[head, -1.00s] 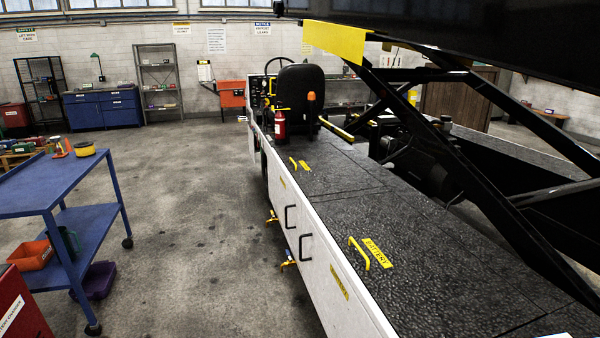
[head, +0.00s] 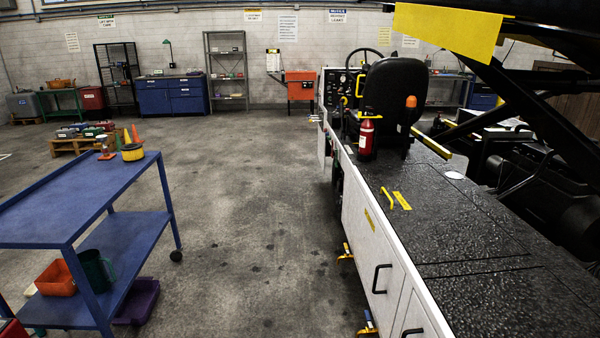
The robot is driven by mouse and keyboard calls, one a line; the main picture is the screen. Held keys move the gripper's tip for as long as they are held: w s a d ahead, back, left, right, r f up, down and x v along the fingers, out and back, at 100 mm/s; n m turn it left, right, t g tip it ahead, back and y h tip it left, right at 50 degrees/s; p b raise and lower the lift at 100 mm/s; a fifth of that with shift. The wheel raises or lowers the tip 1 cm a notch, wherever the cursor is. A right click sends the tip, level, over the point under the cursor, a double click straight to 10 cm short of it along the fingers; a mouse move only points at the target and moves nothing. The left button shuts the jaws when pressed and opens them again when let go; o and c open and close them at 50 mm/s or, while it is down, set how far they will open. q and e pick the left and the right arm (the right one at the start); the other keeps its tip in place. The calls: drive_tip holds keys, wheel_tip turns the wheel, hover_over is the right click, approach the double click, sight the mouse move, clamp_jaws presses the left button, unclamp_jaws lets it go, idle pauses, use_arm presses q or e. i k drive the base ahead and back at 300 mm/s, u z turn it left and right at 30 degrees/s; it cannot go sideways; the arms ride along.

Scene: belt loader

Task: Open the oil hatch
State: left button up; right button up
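The belt loader's dark textured deck (head: 480,230) runs along the right side of the head view. A hatch with a yellow handle (head: 387,198) and a yellow label (head: 402,201) lies in the deck behind the seat. It looks closed and flush. The label is too small to read, so I cannot tell if it is the oil hatch. The white side (head: 360,205) also has a yellow label (head: 370,220) and doors with black handles (head: 379,279). Neither gripper shows in this view.
The floor between cart and loader is clear. A red extinguisher (head: 366,137) and black seat (head: 394,95) stand beyond the hatch. Yellow chocks (head: 367,325) sit beside the loader.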

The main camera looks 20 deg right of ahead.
sight(434, 222)
drive_tip(key=u, duration=0.1)
drive_tip(key=i, duration=2.05)
drive_tip(key=z, duration=0.65)
drive_tip(key=i, duration=1.4)
drive_tip(key=z, duration=1.8)
drive_tip(key=i, duration=0.7)
drive_tip(key=z, duration=0.5)
